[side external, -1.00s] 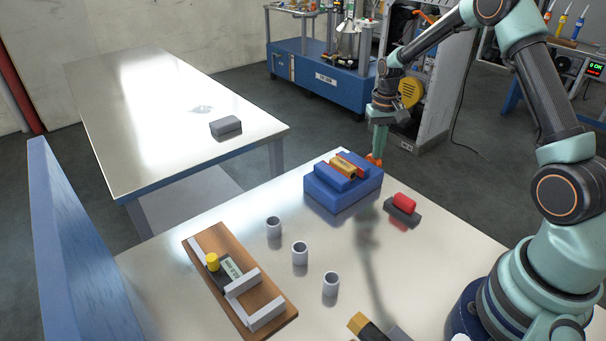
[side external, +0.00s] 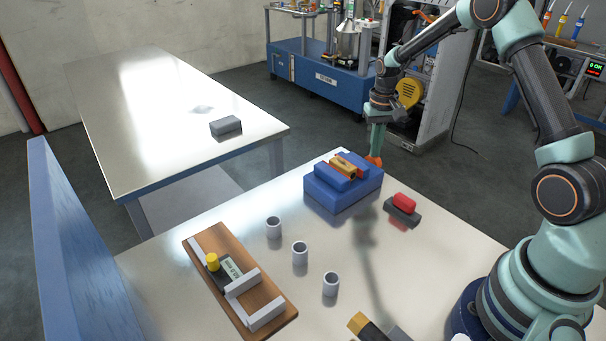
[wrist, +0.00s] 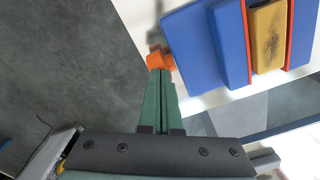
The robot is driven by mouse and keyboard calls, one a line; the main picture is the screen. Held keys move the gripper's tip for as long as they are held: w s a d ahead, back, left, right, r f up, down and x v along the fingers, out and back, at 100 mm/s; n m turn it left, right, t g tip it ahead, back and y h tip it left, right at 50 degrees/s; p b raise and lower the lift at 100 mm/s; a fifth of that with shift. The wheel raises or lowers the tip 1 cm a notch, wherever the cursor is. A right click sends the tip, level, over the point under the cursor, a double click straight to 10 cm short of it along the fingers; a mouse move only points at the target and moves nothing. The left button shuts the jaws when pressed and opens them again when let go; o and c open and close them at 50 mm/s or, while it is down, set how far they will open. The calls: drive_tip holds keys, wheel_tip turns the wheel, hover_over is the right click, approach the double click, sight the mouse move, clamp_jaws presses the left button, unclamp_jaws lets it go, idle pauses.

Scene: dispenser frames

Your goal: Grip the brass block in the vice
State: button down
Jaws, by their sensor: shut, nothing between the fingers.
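The blue vice (side external: 335,200) stands at the table's back edge. The brass block (side external: 343,168) lies between its orange-faced jaws; in the wrist view the block (wrist: 269,38) has an orange strip close along each side. Whether there is a thin gap I cannot tell. My gripper (side external: 374,158) is shut and empty, pointing down beside the vice's right back end. An orange piece (wrist: 160,61) sits at the tips of the green fingers in the wrist view, beside the vice body; whether they touch it or only overlap it in view I cannot tell.
A red piece on a dark block (side external: 403,208) lies right of the vice. Several grey cups (side external: 300,253) and a wooden board (side external: 212,240) with a yellow-topped part are nearer the front. A grey block (side external: 226,126) lies on the other table.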

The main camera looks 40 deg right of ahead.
drive_tip(key=shift+w, duration=0.55)
idle(1.0)
drive_tip(key=shift+w+f, duration=0.15)
drive_tip(key=shift+w, duration=0.2)
idle(0.5)
drive_tip(key=shift+r, duration=0.9)
drive_tip(key=shift+s, duration=0.1)
drive_tip(key=shift+s, duration=1.2)
drive_tip(key=shift+f, duration=0.85)
